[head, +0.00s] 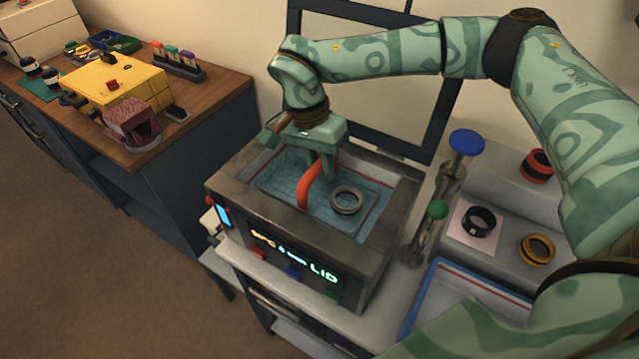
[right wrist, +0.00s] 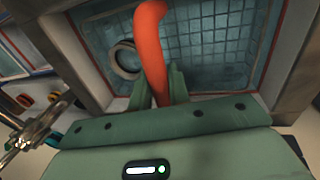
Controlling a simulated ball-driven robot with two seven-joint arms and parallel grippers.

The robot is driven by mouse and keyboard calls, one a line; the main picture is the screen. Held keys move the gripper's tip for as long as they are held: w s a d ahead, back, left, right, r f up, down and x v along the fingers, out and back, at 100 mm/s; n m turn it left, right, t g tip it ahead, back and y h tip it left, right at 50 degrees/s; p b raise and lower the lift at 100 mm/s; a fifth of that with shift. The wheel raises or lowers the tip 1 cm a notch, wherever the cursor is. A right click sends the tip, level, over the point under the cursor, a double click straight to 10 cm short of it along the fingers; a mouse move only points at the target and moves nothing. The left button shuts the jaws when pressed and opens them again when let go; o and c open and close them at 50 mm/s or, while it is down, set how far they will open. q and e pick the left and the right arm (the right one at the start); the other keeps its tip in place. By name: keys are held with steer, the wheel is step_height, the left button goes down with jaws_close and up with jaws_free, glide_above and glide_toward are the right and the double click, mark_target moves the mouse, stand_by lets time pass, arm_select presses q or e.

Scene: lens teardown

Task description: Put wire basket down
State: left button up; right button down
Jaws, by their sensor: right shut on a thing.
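The wire basket (head: 283,182) sits inside the open tank of the ultrasonic cleaner (head: 372,262), with a red-orange arched handle (head: 304,190) rising from it. A grey ring (head: 347,200) lies in the basket. My right gripper (head: 325,164) is over the tank, shut on the handle. In the right wrist view the handle (right wrist: 152,45) runs between the fingers (right wrist: 162,88), and the blue mesh (right wrist: 205,48) and ring (right wrist: 127,60) show below. I cannot tell whether the basket touches the tank floor. My left gripper is not in view.
A black ring (head: 479,221), a gold ring (head: 537,249) and a blue-rimmed tray (head: 470,300) lie beyond. A wooden bench (head: 215,88) with a yellow block (head: 118,80) is at left.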

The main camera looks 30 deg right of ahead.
mark_target(324, 194)
step_height(324, 194, down, 4)
steer(key=shift+r+b, duration=0.1)
steer(key=shift+b, duration=0.3)
steer(key=c, duration=1.3)
jaws_free()
steer(key=r, duration=0.4)
steer(key=w+r+p, duration=0.1)
steer(key=r, duration=0.3)
steer(key=w+a+r+p, duration=0.1)
steer(key=r, duration=0.3)
steer(key=shift+a, duration=0.1)
steer(key=shift+f, duration=0.15)
